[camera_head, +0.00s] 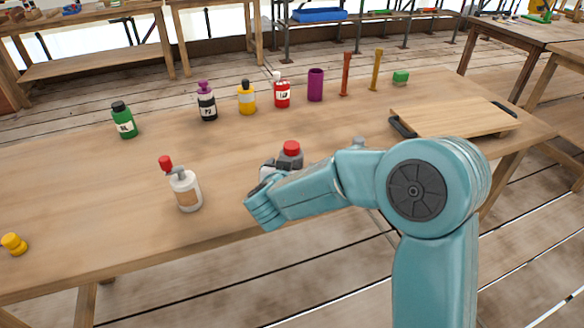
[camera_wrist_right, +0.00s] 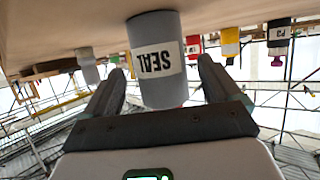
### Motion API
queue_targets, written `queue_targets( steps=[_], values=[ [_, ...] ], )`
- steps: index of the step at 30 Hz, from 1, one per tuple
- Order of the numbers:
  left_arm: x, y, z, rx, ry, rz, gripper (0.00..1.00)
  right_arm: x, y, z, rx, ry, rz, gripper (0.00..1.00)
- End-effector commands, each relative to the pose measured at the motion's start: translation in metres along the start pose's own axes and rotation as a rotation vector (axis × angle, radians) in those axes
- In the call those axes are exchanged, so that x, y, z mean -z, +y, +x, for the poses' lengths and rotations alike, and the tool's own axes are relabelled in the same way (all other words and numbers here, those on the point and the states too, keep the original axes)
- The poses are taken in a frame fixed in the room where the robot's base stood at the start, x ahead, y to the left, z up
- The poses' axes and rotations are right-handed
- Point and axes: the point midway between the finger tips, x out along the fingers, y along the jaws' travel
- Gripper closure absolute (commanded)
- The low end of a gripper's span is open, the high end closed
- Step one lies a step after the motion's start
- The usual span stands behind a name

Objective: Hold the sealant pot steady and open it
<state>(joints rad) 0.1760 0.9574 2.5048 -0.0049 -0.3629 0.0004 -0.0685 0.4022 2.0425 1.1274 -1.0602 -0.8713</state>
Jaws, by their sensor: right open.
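The sealant pot (camera_wrist_right: 157,55) is a grey cylinder with a white SEAL label, upside down in the right wrist view. It stands on the wooden table (camera_head: 130,235). My right gripper (camera_wrist_right: 160,88) is open, with one finger on each side of the pot and gaps showing beside it. In the head view a red cap (camera_head: 291,148) shows just behind my right gripper (camera_head: 268,178). My left gripper is out of view.
A white bottle with a red tip (camera_head: 187,190) stands left of my right gripper. Green (camera_head: 123,122), black (camera_head: 207,103), yellow (camera_head: 247,98) and red (camera_head: 282,92) bottles and a purple cylinder (camera_head: 315,86) stand behind. A wooden board (camera_head: 455,118) lies right. The left table area is largely clear.

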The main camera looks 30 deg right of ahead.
Motion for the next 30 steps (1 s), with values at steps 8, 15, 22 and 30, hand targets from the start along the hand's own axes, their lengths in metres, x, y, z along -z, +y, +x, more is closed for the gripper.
queue_targets(
  steps=[8,15,22,30],
  values=[
    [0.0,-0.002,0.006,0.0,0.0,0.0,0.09,-0.002,0.0,0.029,0.0,-0.001,-0.002,0.09],
    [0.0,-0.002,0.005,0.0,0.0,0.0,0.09,-0.002,0.0,0.029,0.001,-0.001,-0.001,0.29],
    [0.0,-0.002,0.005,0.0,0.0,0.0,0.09,-0.001,0.0,0.028,0.001,0.0,-0.001,0.74],
    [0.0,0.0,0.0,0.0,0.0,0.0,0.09,0.01,0.0,0.024,0.001,0.002,0.002,0.74]
  ],
)
